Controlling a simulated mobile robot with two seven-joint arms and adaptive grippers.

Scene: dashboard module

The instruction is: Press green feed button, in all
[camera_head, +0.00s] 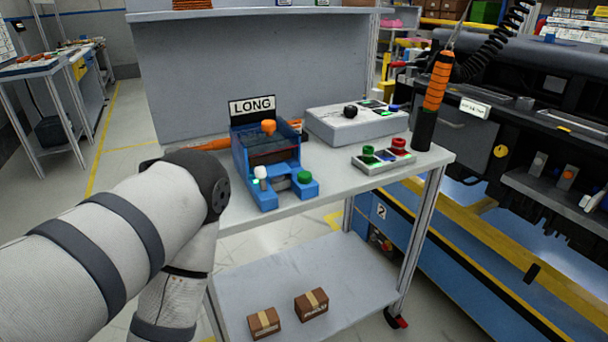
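A blue machine (264,150) with a "LONG" sign (252,106) stands on the grey table (340,195). A green button (304,177) is on its front right corner. A white knob (261,172) is at its front left, and an orange knob (268,126) is on top. A small control box (388,161) to the right carries a green button (368,150) and a red button (398,143). My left arm comes in from the left and bends down in front of the table's left end; its gripper is out of view. My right gripper is not in view.
A larger white box (352,124) with buttons stands behind the control box. An orange and black tool (433,100) hangs at the table's right end. Two cardboard boxes (311,304) sit on the lower shelf. The front table edge is clear.

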